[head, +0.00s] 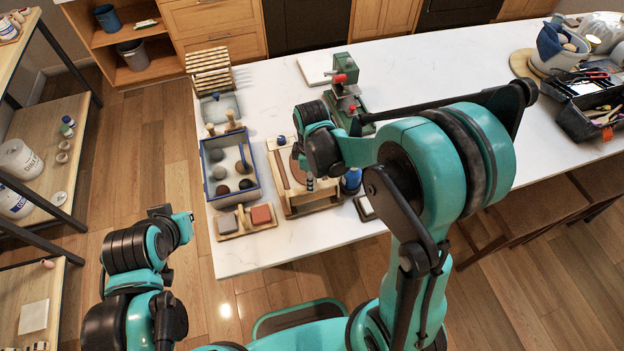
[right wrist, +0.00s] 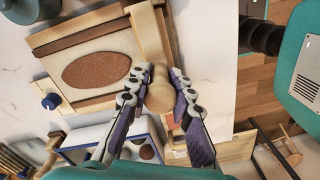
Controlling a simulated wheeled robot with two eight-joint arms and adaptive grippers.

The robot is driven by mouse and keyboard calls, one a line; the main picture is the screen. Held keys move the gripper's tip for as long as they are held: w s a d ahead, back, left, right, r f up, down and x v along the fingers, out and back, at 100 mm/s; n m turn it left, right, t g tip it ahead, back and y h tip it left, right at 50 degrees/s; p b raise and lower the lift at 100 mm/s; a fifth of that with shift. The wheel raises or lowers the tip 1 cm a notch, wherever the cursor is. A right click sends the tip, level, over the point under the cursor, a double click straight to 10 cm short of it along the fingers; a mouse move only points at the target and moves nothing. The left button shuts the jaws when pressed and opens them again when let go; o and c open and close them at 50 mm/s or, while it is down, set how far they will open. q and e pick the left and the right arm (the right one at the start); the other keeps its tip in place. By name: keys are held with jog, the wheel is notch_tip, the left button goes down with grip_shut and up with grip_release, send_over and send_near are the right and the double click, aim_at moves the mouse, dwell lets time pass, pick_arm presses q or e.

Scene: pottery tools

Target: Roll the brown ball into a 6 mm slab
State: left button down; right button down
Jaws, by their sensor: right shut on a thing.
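The brown clay (right wrist: 97,70) is a flat oval on a wooden board (right wrist: 60,38) with darker strips along two sides. In the head view it shows partly (head: 297,172), beside my right wrist. My right gripper (right wrist: 160,88) is shut on the pale end of a wooden rolling pin (right wrist: 150,35), at the right side of the board. In the head view my right gripper (head: 310,184) is small and partly hidden by my arm. My left arm is at lower left; its fingers are not visible.
A blue-rimmed tray (head: 206,182) with several balls stands left of the board. The white table (head: 430,75) has free room behind my right arm.

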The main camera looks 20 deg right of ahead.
jog(key=shift+f, duration=0.25)
jog(key=c, duration=1.3)
grip_release()
jog(key=shift+o, duration=0.2)
notch_tip(320, 180, up, 12)
jog(key=shift+w+r, duration=0.1)
jog(key=s+d+f+m+t+b, duration=0.4)
jog(key=s+f+m+t+b, duration=0.3)
jog(key=s+f+m+b, duration=0.3)
notch_tip(320, 180, down, 3)
jog(key=m+b, duration=0.3)
jog(key=b, duration=0.1)
jog(key=shift+s+d+r, duration=0.15)
jog(key=shift+s+d, duration=0.1)
jog(key=shift+d, duration=0.1)
